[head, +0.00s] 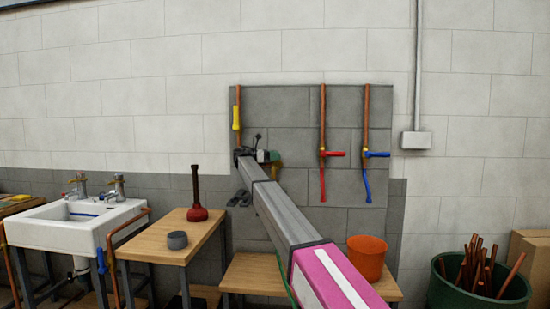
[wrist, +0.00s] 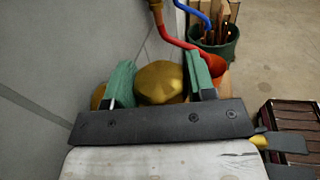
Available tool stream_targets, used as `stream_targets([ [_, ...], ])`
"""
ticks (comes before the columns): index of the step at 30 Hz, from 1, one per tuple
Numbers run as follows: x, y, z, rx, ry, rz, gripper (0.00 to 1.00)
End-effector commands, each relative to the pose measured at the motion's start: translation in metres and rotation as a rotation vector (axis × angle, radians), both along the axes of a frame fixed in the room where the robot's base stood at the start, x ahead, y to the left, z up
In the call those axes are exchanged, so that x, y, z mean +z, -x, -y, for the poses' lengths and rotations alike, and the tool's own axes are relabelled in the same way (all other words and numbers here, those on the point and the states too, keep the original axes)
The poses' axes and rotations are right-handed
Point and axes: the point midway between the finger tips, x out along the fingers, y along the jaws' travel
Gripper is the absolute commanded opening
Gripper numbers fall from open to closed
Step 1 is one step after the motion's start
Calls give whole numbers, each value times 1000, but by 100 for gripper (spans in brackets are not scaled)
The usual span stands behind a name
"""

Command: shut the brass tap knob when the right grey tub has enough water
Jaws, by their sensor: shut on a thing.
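My gripper (wrist: 161,82) has its two green fingertips on either side of the rounded brass tap knob (wrist: 160,84) and is shut on it. In the head view my gripper (head: 266,157) is small and far off, at the left copper pipe (head: 238,105) on the grey block panel. My arm and wrist hide most of the tap there. I see no second grey tub; my arm covers part of the low bench under the panel. No water or water level shows.
An orange bucket (head: 367,258) stands on the low bench (head: 252,275). Red (head: 323,154) and blue (head: 367,154) handled pipes hang right of my gripper. A plunger (head: 197,213), a white sink (head: 75,222) and a green bucket of pipes (head: 480,287) are around.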

Motion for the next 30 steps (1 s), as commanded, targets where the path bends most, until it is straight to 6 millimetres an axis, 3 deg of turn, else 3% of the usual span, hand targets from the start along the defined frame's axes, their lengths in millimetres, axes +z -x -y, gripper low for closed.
stream_targets([
  [9,1,-1,0,-111,1,1,27],
  [23,1,0,0,-124,2,1,27],
  [24,1,0,0,-124,2,1,60],
  [25,1,0,0,-124,1,1,70],
  [26,1,0,0,-124,1,1,76],
  [30,0,0,0,-124,1,0,76],
])
